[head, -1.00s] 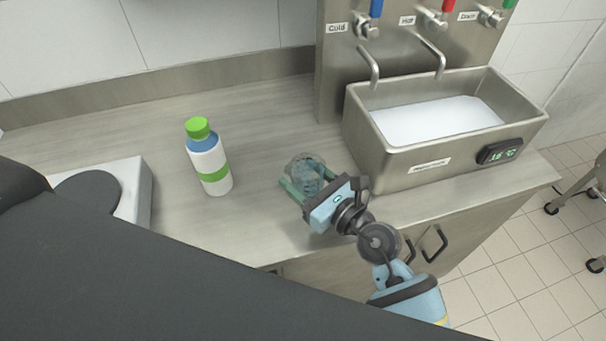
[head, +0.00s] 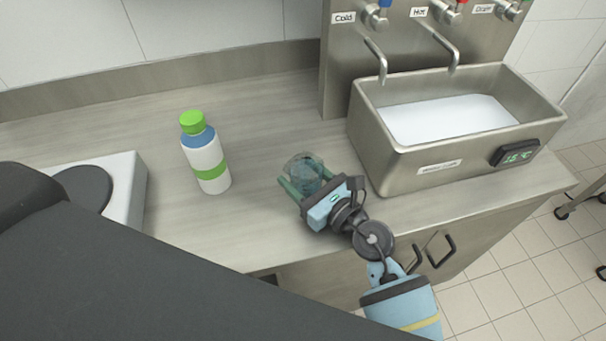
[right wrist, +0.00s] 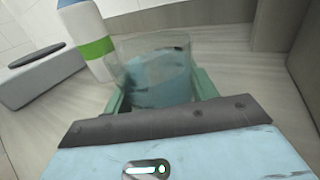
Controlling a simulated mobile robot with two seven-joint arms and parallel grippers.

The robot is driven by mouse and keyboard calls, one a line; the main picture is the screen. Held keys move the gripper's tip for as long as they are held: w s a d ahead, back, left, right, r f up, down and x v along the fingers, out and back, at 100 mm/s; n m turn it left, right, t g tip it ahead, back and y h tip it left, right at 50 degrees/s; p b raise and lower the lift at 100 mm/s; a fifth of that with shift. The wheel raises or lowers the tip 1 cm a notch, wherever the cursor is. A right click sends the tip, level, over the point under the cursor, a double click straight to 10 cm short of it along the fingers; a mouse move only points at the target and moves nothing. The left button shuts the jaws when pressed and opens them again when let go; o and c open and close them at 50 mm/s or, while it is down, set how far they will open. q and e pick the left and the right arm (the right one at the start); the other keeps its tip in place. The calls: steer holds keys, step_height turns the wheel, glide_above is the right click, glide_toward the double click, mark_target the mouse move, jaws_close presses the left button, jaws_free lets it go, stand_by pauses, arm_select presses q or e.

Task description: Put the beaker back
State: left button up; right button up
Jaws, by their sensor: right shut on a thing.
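The clear beaker (head: 303,169) is near the middle of the counter in the head view, with bluish liquid inside. My right gripper (head: 302,187) has its green fingers on either side of it and is shut on it. The right wrist view shows the beaker (right wrist: 158,72) between the fingers, roughly upright. Whether its base touches the counter cannot be told. My left gripper is not in view.
A white bottle (head: 207,161) with a green cap stands left of the beaker. A hot plate (head: 125,190) is at the far left. A metal basin (head: 380,150) of whitish liquid with a temperature display (head: 515,153) stands at right under taps. Counter (head: 265,120) behind the beaker is clear.

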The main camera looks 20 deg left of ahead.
steer(key=shift+f, duration=0.1)
steer(key=o, duration=0.7)
steer(key=shift+f, duration=0.1)
steer(key=shift+c, duration=0.2)
steer(key=o, duration=0.5)
steer(key=shift+c, duration=0.2)
steer(key=shift+r, duration=0.25)
steer(key=v, duration=1.1)
steer(key=shift+s+d, duration=0.25)
steer(key=shift+d, duration=0.2)
